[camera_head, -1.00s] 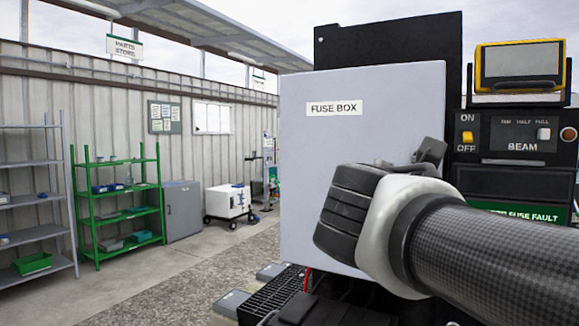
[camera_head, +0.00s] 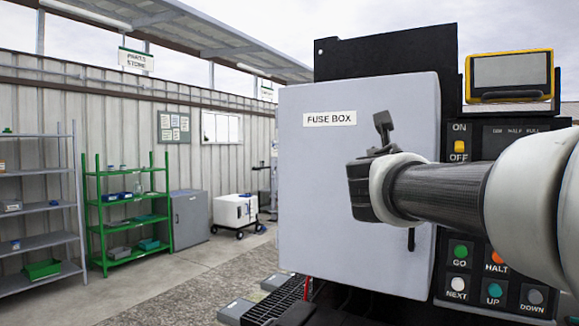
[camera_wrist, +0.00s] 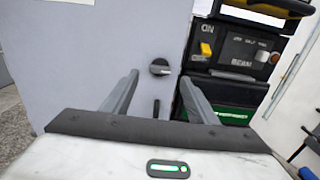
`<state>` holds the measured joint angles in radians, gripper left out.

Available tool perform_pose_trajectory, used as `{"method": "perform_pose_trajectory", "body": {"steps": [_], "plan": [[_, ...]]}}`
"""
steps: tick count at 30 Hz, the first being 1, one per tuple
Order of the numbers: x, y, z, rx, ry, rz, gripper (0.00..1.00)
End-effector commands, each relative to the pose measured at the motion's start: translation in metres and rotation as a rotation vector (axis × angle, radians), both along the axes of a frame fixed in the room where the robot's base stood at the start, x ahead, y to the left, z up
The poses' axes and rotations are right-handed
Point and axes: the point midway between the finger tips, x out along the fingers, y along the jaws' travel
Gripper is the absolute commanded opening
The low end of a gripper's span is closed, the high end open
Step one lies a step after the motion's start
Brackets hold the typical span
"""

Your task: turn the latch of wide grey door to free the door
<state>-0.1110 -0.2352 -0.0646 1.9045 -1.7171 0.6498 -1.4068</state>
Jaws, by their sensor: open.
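The wide grey door (camera_head: 330,200) is a flat panel labelled FUSE BOX and looks shut. Its latch (camera_wrist: 160,67), a dark round knob with a light bar lying roughly level, shows near the door's right edge in the wrist view. A black upright handle (camera_wrist: 157,107) is below the latch, and its lower end also shows in the head view (camera_head: 411,239). My gripper (camera_wrist: 159,80) is open and empty, with one finger on each side of the latch in the wrist picture. I cannot tell the gap to the door. In the head view, my gripper (camera_head: 378,150) and arm hide the latch.
Right of the door is a black control panel with a yellow ON/OFF switch (camera_head: 459,148), a green GO button (camera_head: 460,251) and other buttons. A yellow-framed screen (camera_head: 510,75) stands above it. Green shelves (camera_head: 128,200) and a white wheeled cabinet (camera_head: 236,211) are far left.

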Motion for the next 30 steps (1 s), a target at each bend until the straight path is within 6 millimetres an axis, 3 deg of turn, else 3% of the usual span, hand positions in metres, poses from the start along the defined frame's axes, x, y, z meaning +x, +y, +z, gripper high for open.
{"method": "perform_pose_trajectory", "body": {"steps": [3,9,22,30], "plan": [[0.021,-0.014,0.000,-0.001,0.003,-0.002,0.53],[0.044,-0.030,0.000,0.001,0.001,-0.002,0.53],[0.053,-0.036,0.000,0.000,0.000,-0.001,0.53],[0.053,-0.036,0.000,0.000,0.000,-0.001,0.12]]}}
